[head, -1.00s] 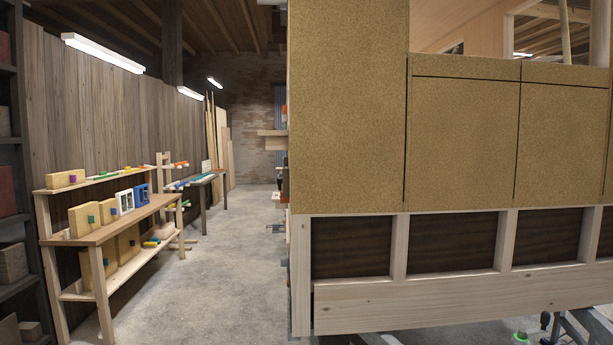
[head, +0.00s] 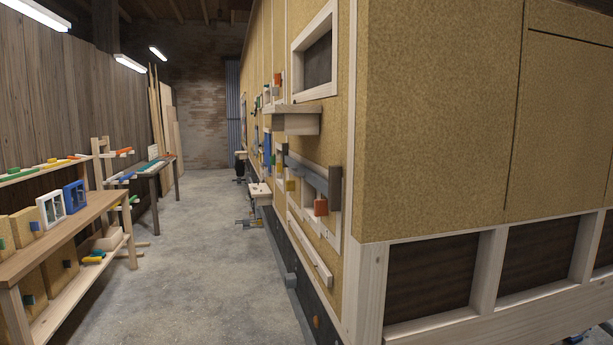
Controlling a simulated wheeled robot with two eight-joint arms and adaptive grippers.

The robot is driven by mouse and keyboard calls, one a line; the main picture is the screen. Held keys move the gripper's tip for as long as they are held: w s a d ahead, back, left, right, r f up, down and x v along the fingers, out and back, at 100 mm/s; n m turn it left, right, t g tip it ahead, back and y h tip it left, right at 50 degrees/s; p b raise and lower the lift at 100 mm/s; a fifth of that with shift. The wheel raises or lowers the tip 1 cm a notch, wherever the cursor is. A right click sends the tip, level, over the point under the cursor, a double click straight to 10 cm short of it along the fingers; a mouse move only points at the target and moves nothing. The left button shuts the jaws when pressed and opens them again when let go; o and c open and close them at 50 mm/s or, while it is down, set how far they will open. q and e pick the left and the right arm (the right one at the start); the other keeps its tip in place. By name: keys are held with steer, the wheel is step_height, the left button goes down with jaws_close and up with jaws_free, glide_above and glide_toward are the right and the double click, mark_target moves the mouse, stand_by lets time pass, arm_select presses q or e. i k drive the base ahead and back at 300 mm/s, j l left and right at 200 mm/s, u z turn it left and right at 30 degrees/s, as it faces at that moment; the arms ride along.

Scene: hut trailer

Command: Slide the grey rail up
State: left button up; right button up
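A grey rail-like bar (head: 308,173) is mounted on the long side wall of the hut trailer (head: 430,110), near its close corner, and is seen at a steep angle. An orange block (head: 320,207) and a yellow block (head: 291,185) sit just below the bar, by a pale frame. I cannot tell whether they touch the bar. Neither of my grippers is in view.
A pale shelf (head: 294,121) juts from the side wall above the bar, below a framed window (head: 316,61). A workbench (head: 85,228) with coloured blocks stands on the left. The concrete floor (head: 195,265) between is a clear aisle.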

mark_target(297, 170)
steer(key=i+j, duration=0.3)
steer(key=i, duration=0.25)
steer(key=i+j, duration=0.35)
steer(key=i, duration=0.15)
steer(key=i+j+z, duration=0.1)
steer(key=i+j, duration=0.2)
steer(key=i, duration=0.25)
steer(key=i+j, duration=0.35)
steer(key=i, duration=0.15)
